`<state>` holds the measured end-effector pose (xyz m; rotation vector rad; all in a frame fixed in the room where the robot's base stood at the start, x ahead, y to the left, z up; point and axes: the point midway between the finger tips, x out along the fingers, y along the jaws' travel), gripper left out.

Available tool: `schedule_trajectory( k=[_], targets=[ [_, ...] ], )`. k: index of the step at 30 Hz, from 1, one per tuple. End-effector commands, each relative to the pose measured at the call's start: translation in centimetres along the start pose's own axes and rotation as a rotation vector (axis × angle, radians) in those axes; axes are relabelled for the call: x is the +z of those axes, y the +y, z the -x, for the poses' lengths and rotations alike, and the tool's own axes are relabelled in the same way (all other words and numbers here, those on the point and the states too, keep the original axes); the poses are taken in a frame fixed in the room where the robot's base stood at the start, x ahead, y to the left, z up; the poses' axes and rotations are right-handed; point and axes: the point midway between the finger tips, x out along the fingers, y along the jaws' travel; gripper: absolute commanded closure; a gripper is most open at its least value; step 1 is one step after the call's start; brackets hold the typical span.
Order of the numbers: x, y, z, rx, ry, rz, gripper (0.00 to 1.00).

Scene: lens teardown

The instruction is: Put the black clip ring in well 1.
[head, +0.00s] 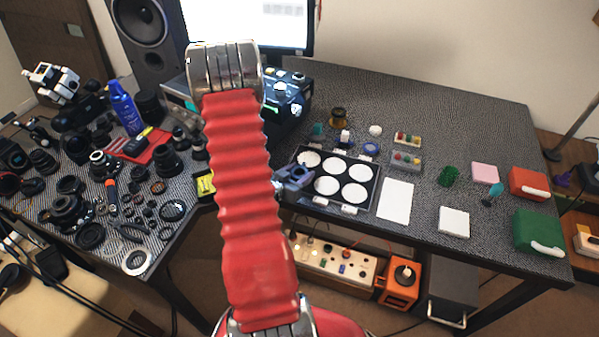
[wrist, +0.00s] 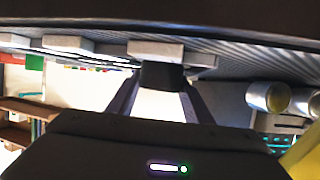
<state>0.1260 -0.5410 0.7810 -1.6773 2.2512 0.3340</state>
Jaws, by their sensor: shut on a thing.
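My gripper (head: 297,178) is over the left part of a black tray (head: 374,168) with several round white wells, partly hiding it. In the wrist view the two fingers (wrist: 160,88) converge on a small dark piece (wrist: 162,75), which I take to be the black clip ring; its ring shape does not show from this side. In the head view the piece cannot be told apart from the dark fingers. The wells in sight, such as the top left one (head: 309,159), look empty. Well numbers are not readable, so I cannot tell which is well 1.
A white sheet (head: 396,200) lies right of the tray. A brass-coloured cup (head: 338,117) and a blue ring (head: 371,148) stand behind it. Small colored parts sit in a grey holder (head: 405,161). Lens parts crowd the left table. My red arm hides the middle.

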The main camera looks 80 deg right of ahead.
Motion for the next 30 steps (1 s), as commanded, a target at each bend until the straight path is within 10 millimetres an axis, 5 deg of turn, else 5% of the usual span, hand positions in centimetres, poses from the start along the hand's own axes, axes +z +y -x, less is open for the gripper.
schedule_trajectory(
  k=[11,12,19,30],
  targets=[
    [0.27,-0.02,-0.09,0.0,0.0,0.001,0.75],
    [0.22,-0.03,-0.07,-0.001,0.0,0.001,0.51],
    [0.2,-0.04,-0.06,-0.001,0.0,0.001,0.35],
    [-0.05,-0.07,0.13,-0.002,0.001,0.001,0.35]
  ],
)
